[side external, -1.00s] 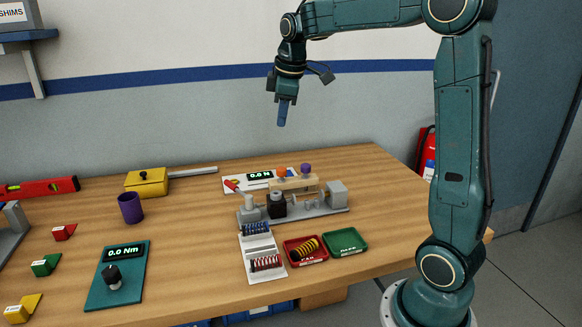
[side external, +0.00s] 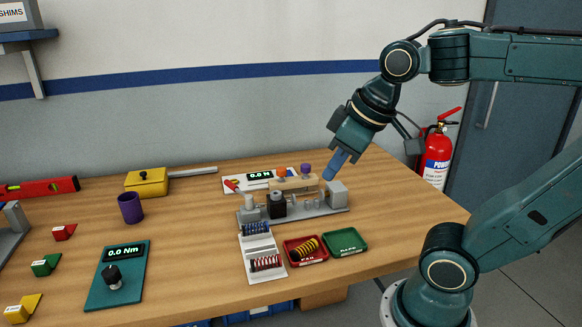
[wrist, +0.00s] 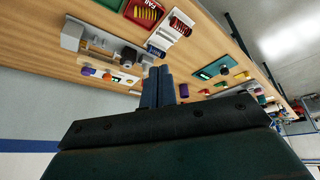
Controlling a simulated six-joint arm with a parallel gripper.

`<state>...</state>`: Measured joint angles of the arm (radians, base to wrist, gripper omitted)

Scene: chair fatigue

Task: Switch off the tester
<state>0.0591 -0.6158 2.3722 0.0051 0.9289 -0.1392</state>
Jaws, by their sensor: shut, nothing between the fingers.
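A white panel (side external: 236,182) reads 0.0 N. My gripper (side external: 329,172) is shut and empty, tilted down to the left just above the tester's right end. In the wrist view the blue fingers (wrist: 158,88) are together, with the tester (wrist: 100,52) upside down at upper left.
A spring rack (side external: 262,262), a red tray (side external: 304,250) and a green tray (side external: 345,242) stand in front of the tester. A teal torque meter (side external: 118,276), purple cup (side external: 130,208) and yellow box (side external: 146,183) are left. The table's right end is clear.

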